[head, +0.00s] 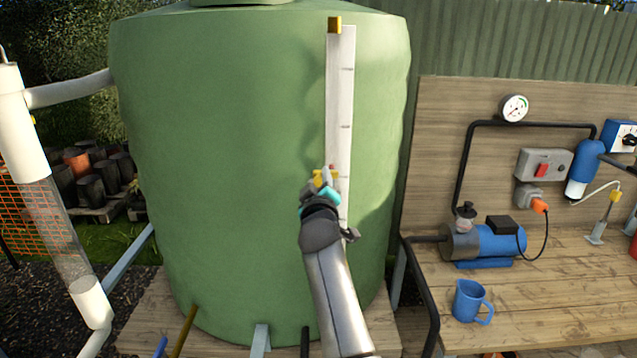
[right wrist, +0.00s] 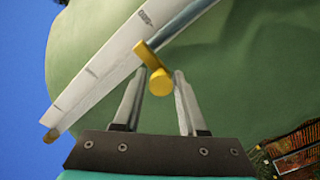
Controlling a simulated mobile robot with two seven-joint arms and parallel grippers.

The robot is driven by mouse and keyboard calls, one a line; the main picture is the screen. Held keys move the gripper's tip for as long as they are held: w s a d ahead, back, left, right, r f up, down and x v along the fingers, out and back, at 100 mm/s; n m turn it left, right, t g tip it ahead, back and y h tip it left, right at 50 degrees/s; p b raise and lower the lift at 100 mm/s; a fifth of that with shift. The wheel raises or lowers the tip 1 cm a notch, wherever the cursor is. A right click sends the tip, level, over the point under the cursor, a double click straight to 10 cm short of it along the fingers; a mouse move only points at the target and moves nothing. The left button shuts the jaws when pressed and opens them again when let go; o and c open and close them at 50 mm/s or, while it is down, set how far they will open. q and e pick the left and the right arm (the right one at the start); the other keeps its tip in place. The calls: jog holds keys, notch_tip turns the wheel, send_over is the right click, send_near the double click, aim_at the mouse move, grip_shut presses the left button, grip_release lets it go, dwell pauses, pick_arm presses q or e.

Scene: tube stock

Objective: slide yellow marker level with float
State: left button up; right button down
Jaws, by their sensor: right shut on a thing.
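The yellow marker (head: 319,176) is on the white scale board (head: 340,100) on the front of the green tank, below the board's middle. In the right wrist view the marker (right wrist: 160,82) has a round knob between the two fingers and a bar crossing a grey tube beside the board. My right gripper (head: 323,184) is shut on this knob. A small red spot (head: 331,167) shows just above the gripper; I cannot tell whether it is the float. The gripper hides part of the marker and the board behind it. My left gripper is not in view.
The green tank (head: 220,150) fills the middle. A brass-coloured block (head: 334,25) tops the board. At right, a wooden bench (head: 540,290) holds a blue pump (head: 498,241) and blue jug (head: 468,300). A white pipe (head: 28,125) stands at left.

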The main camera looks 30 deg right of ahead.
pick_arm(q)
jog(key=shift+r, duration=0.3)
pick_arm(e)
jog(key=shift+d+r, duration=0.1)
jog(key=shift+r, duration=0.3)
jog(key=c, duration=0.6)
grip_release()
jog(key=shift+d+f, duration=0.1)
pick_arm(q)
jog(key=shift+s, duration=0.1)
